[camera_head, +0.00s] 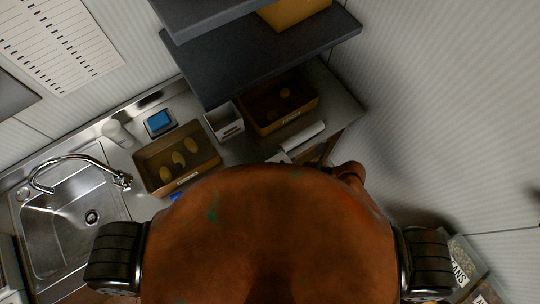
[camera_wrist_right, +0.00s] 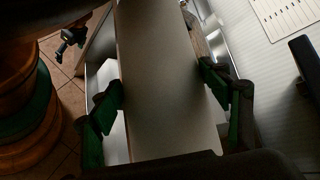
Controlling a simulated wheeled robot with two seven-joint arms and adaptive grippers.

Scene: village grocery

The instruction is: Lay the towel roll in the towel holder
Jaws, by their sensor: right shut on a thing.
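The towel roll (camera_wrist_right: 158,85) is a long pale cylinder filling the middle of the right wrist view. My right gripper (camera_wrist_right: 165,95) is shut on it, with one dark green finger on each side. The far end of the roll runs out of the top of the picture. In the head view my right gripper is hidden behind my own body. A small dark jointed shape, seemingly my left gripper (camera_wrist_right: 68,40), shows at the upper left of the wrist view, too small to read its fingers. I cannot make out the towel holder for certain in either view.
The counter carries a steel sink (camera_head: 75,225), two brown crates (camera_head: 150,160) (camera_head: 262,127) and a white bin (camera_head: 224,122). A white elongated thing (camera_head: 303,136) lies near the right crate. Dark shelves (camera_head: 250,60) overhang the counter. A dark bar (camera_wrist_right: 306,60) juts by the wall.

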